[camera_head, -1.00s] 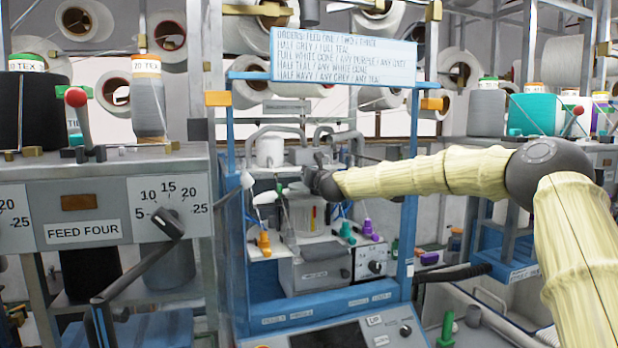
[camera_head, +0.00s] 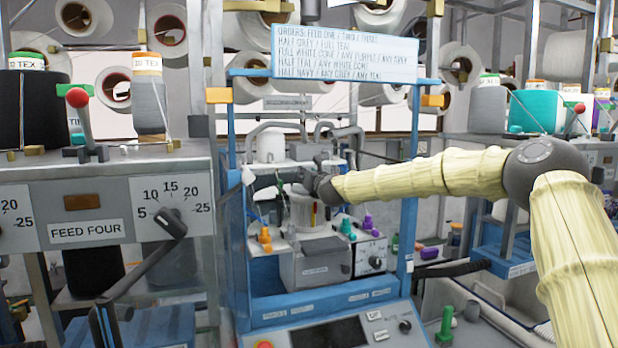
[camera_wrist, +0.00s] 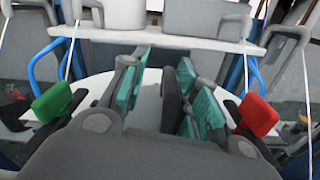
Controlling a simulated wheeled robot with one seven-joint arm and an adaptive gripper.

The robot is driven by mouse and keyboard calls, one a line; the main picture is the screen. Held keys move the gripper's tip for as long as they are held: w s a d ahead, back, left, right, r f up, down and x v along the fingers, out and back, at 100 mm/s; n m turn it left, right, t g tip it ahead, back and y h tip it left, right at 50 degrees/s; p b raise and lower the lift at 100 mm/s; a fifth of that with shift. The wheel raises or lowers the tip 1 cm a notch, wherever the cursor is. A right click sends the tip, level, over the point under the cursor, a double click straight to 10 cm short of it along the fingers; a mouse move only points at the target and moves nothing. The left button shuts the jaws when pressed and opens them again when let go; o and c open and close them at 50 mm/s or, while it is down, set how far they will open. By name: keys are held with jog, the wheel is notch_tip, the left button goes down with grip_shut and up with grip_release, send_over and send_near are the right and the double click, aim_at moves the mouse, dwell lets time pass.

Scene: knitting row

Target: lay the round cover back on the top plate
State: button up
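In the wrist view my gripper (camera_wrist: 168,88) has teal-padded fingers standing apart around a dark grey upright piece (camera_wrist: 172,98). A light gap shows between this piece and the left pads; it lies close to the right pads. A pale, rounded surface, possibly the round cover (camera_wrist: 105,88), lies under and around the fingers. In the head view my gripper (camera_head: 308,182) is at the top of a grey cylinder (camera_head: 303,212) inside the blue frame. The wrist hides part of the cylinder's top. I cannot tell the top plate apart from the cover there.
The blue frame (camera_head: 408,225) stands close around the work area. Orange (camera_head: 265,240) and purple (camera_head: 368,222) small pieces stand beside the cylinder. In the wrist view a white shelf (camera_wrist: 165,37) crosses ahead, with thin threads at both sides. A feed panel (camera_head: 105,195) is at left.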

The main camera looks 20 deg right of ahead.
jog(key=shift+w+f, duration=0.1)
jog(key=shift+f, duration=0.05)
jog(key=shift+r, duration=0.25)
jog(key=shift+s+f, duration=0.2)
jog(key=shift+s, duration=0.15)
jog(key=s+b, duration=0.4)
jog(key=s, duration=0.7)
jog(key=shift+s+d+r, duration=0.15)
jog(key=shift+s+d, duration=0.05)
